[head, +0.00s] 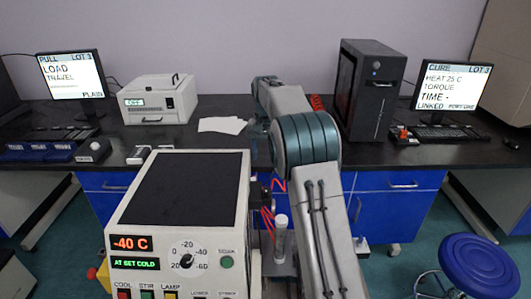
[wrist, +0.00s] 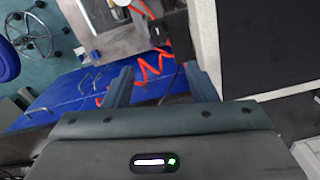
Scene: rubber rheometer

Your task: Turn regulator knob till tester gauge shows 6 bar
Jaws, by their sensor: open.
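I cannot make out the regulator knob or the tester gauge in either view. A red coiled hose (wrist: 148,75) shows in the wrist view, beyond and partly between the fingers; part of the red hose also shows in the head view (head: 267,216), between the beige cold unit and my arm. A small dark fitting (wrist: 160,33) sits near the upper end of the hose, too small to identify. My gripper (wrist: 162,84) is open, with nothing visibly held between its fingers. In the head view my arm hides the gripper.
The beige cold unit (head: 238,200) with a "-40 C" display stands front left, close to the arm. A black bench (head: 370,155) over blue cabinets (head: 398,205) runs behind, with a dark computer tower (head: 385,95) and two monitors. A blue stool (head: 480,262) stands right.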

